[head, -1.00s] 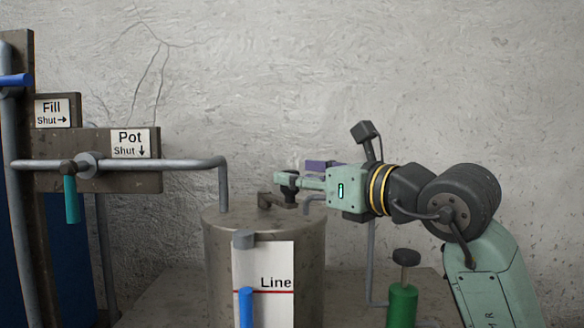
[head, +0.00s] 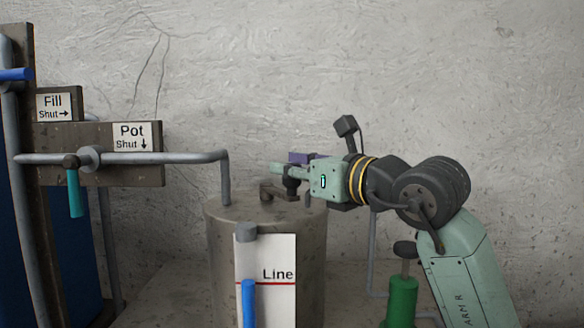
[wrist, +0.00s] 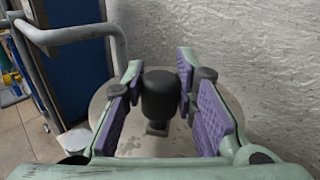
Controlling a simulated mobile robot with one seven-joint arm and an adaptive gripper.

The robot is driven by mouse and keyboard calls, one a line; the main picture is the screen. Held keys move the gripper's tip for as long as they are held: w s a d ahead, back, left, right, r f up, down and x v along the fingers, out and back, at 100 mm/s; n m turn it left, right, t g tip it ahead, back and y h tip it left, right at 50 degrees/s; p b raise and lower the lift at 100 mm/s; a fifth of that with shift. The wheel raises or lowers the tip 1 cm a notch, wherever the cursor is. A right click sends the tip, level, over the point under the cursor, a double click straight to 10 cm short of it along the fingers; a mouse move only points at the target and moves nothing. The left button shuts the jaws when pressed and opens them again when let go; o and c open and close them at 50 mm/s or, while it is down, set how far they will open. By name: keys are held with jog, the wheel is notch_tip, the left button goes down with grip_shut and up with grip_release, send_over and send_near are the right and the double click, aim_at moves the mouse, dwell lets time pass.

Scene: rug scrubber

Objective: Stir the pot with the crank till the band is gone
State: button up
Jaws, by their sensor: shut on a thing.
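The pot (head: 225,240) is a grey-brown metal drum with a flat lid. The crank (head: 270,190) is a short dark arm on the lid with an upright black knob. The knob shows in the wrist view (wrist: 160,97) between the purple finger pads. My gripper (head: 290,175), pale green, reaches in from the right and is shut on the crank's knob. A white gauge panel (head: 280,255) marked "Line" stands at the pot's front. Its blue column (head: 248,305) ends about level with the red line. The pot's inside is hidden, and I cannot make out a band.
A pipe with the "Pot" valve (head: 88,158) and its teal handle runs from the left to the lid. The "Fill" sign (head: 55,106) is above it. A green cylinder with a black knob (head: 403,295) stands right of the pot. The wall is close behind.

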grip_shut()
